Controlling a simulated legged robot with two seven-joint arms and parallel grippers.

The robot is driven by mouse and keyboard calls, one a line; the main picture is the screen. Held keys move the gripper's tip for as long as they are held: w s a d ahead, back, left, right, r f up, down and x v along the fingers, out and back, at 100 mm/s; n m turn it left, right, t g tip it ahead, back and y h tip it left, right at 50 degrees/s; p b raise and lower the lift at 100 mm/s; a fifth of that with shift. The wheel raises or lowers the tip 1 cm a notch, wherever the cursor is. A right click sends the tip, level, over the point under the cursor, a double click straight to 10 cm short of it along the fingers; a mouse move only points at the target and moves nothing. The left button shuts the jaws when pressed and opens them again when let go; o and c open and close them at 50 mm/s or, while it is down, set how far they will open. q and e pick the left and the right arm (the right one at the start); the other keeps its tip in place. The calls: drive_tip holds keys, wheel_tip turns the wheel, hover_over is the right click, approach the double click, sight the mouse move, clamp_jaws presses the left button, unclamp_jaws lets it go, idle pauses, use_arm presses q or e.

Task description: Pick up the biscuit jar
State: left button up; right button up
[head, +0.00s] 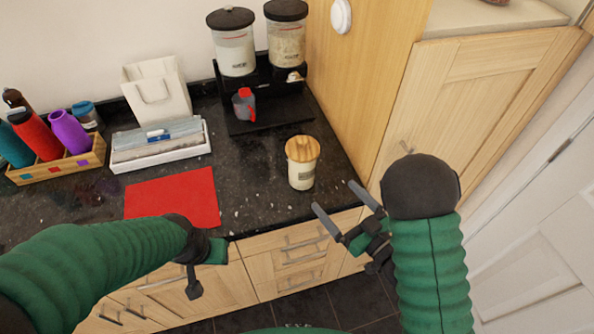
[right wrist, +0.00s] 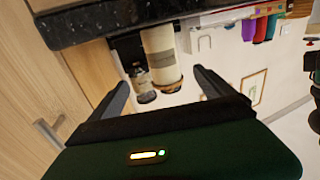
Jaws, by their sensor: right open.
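The biscuit jar (head: 302,176), cream with a wooden lid, stands upright on the dark granite worktop near its front edge. My right gripper (head: 336,197) is open and empty, to the right of the jar and a little nearer me, its fingers pointing toward the jar but apart from it. In the right wrist view the picture is upside down; the jar (right wrist: 163,55) shows beyond and between the open fingers (right wrist: 160,82). My left gripper (head: 203,268) is low at the worktop's front edge, left of the jar; its jaws are not clear.
A black stand (head: 265,118) with two tall canisters (head: 236,52) and a red-grey cup (head: 244,105) is behind the jar. A red mat (head: 172,197) lies left. A tall wooden cabinet side (head: 362,80) stands right.

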sight(308, 174)
drive_tip(key=w, duration=0.1)
drive_tip(key=w+a+b, duration=0.1)
drive_tip(key=w, duration=0.1)
drive_tip(key=shift+a+f, duration=0.1)
drive_tip(key=shift+f, duration=0.05)
drive_tip(key=shift+p+x, duration=0.35)
drive_tip(key=shift+x, duration=0.85)
drive_tip(key=w+a, duration=0.2)
drive_tip(key=a, duration=0.1)
drive_tip(key=w+a, duration=0.1)
drive_tip(key=a, duration=0.1)
drive_tip(key=shift+w+a+p, duration=0.1)
drive_tip(key=shift+w+p, duration=0.2)
drive_tip(key=shift+w, duration=0.1)
drive_tip(key=shift+x, duration=1.2)
drive_tip(key=shift+w+d+f, duration=0.15)
drive_tip(key=shift+w+d, duration=0.25)
drive_tip(key=shift+w, duration=0.05)
drive_tip(key=shift+s+a, duration=0.1)
drive_tip(key=shift+a, duration=0.35)
drive_tip(key=c, duration=0.9)
drive_tip(key=shift+d, duration=0.25)
drive_tip(key=c, duration=0.9)
use_arm(q)
drive_tip(key=shift+s+d+f, duration=0.1)
drive_tip(key=shift+d+f, duration=0.2)
drive_tip(key=shift+f, duration=0.25)
use_arm(e)
clamp_jaws()
